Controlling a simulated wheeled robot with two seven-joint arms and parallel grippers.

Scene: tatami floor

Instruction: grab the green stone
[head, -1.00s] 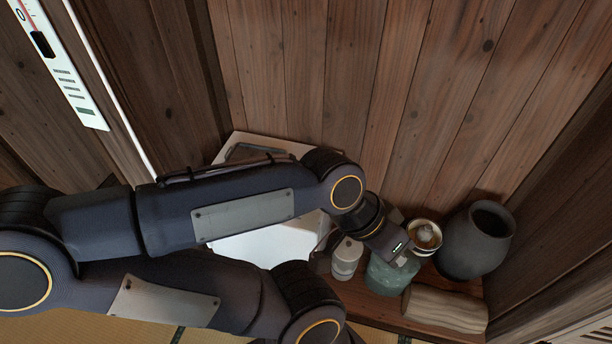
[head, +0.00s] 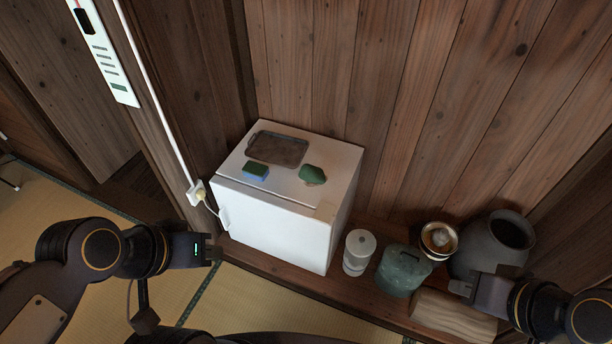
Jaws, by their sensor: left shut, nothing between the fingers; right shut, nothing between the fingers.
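A green lump that looks like the stone (head: 312,174) lies on top of a small white fridge (head: 285,232), near its right side. My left gripper (head: 214,249) is shut and empty, low in front of the fridge's left side and apart from the stone. My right gripper (head: 460,287) is shut and empty at the lower right, near the wooden log, well away from the stone. Nothing hides the stone.
A white canister (head: 359,252), a teal jar (head: 402,270), a metal bowl (head: 439,241), a dark pot (head: 488,246) and a log (head: 440,311) stand to the right.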

